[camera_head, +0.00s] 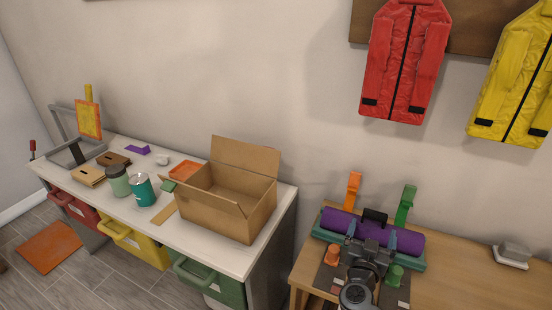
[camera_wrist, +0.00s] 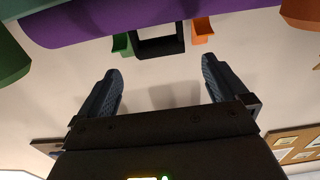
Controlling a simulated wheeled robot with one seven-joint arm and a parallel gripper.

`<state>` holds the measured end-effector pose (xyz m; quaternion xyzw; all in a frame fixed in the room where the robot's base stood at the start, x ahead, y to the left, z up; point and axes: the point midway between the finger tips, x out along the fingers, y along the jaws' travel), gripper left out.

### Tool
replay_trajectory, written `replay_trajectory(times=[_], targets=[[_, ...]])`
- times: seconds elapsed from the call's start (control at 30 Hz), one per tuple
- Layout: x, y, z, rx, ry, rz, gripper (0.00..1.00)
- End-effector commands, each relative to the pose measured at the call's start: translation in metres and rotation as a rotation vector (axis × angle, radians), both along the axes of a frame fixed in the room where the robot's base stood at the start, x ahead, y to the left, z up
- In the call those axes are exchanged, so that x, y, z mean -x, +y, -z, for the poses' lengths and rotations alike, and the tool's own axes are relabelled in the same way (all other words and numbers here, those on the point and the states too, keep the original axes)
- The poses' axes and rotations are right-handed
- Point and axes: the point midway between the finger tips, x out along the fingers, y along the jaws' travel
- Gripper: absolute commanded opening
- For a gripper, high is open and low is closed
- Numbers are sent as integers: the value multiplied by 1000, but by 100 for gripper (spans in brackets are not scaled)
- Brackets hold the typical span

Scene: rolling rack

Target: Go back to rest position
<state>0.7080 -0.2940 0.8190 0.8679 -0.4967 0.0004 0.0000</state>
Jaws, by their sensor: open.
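My gripper (camera_head: 371,235) is in front of the purple roll in the head view, its two dark fingers apart. The wrist view shows the gripper (camera_wrist: 160,70) open, with nothing between its fingers. A purple roll (camera_head: 338,226) lies across a green-edged holder on the wooden table, with a black clip or handle (camera_head: 375,216) at its middle. In the wrist view the roll (camera_wrist: 90,24) and the black piece (camera_wrist: 160,42) lie beyond the fingertips, apart from them. My arm hides part of the holder.
The wooden table (camera_head: 455,280) has a small grey object (camera_head: 514,252) at right. Orange (camera_head: 354,188) and green (camera_head: 405,205) uprights stand behind the roll. A white counter (camera_head: 225,258) at left bears an open cardboard box (camera_head: 215,205), jars and small items. Red (camera_head: 405,60) and yellow (camera_head: 510,80) vests hang above.

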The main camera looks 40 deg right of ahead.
Motion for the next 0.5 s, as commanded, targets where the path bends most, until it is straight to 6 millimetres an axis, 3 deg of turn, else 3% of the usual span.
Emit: replay_trajectory(times=[0.17, 0.27, 0.37, 0.5], targets=[[2, 2, 0, 1, -1, -5, 100], [10, 15, 0, 8, -6, -37, 100], [26, 43, -2, 20, -19, -106, 100], [61, 95, -13, 35, -38, -252, 100]])
